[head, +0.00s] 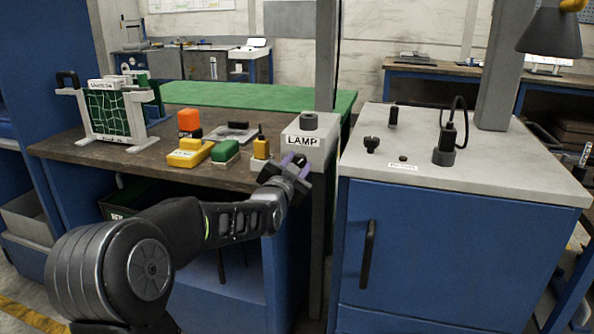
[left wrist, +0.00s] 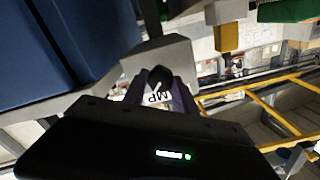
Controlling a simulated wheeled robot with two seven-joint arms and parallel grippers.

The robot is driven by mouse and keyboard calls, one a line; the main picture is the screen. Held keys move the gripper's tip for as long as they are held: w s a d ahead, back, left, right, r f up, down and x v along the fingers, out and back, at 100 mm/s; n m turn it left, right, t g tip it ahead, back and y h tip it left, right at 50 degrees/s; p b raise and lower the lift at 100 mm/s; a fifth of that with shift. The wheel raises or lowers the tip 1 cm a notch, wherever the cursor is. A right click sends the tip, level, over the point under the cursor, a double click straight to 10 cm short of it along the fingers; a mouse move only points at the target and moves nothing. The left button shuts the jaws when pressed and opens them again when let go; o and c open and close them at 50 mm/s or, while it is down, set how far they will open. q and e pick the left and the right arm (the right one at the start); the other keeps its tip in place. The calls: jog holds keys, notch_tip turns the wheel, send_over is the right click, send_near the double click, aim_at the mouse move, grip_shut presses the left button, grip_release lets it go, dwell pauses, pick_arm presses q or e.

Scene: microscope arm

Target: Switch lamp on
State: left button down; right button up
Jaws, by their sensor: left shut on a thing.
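The grey lamp box (head: 318,138) with its LAMP label (head: 303,141) stands at the right front corner of the wooden bench. A dark round knob (head: 308,121) sits on its top. My left gripper (head: 297,165) is at the front face of the box, just below the label. In the left wrist view the grey box (left wrist: 170,52) is close ahead, and my left gripper (left wrist: 160,88) is shut on a small dark switch (left wrist: 158,77) on its front. The fingers partly hide the switch and label. A dark cone-shaped lamp shade (head: 550,33) hangs at upper right; no glow shows.
Yellow (head: 190,152), green (head: 225,152) and orange (head: 189,121) blocks stand left of the box on the bench (head: 120,155). A blue cabinet (head: 440,250) with a grey top, knobs and a cabled black device (head: 445,150) stands to the right.

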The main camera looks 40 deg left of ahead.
pick_arm(q)
jog(key=m, duration=0.4)
jog(key=shift+f+m+b, duration=0.1)
jog(key=shift+m+b, duration=0.2)
jog(key=shift+b, duration=0.05)
jog(key=m, duration=0.4)
jog(key=shift+m, duration=0.3)
jog(key=c, duration=1)
grip_release()
jog(key=v, duration=0.7)
jog(key=shift+s+d+p, duration=0.15)
jog(key=shift+s+p, duration=0.15)
jog(key=shift+s, duration=0.1)
